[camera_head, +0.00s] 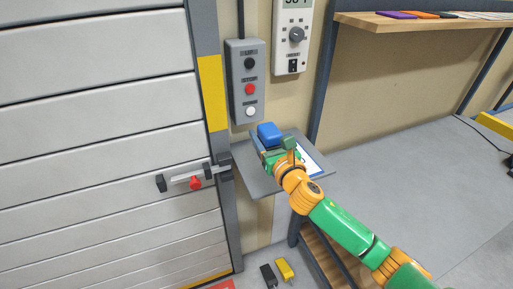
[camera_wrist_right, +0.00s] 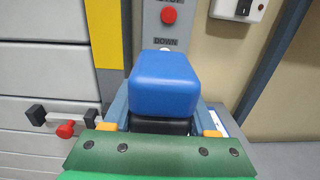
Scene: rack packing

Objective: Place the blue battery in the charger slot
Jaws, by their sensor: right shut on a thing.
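The blue battery (camera_head: 269,134) is a rounded block above the small grey wall shelf in the head view. It also fills the middle of the right wrist view (camera_wrist_right: 164,82), with a black part below it. My right gripper (camera_head: 268,148) is shut on it, with one finger on each side. A charger slot cannot be made out for certain. On the floor below lie a black block (camera_head: 269,275) and a yellow block (camera_head: 285,270). My left gripper is not in view.
The grey wall shelf (camera_head: 258,185) carries a white sheet with a blue edge (camera_head: 309,160). A control box with buttons (camera_head: 246,80) hangs just above it. A roller door (camera_head: 100,130) with a red-knobbed latch (camera_head: 195,183) is at left. A wooden shelf (camera_head: 400,24) is upper right.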

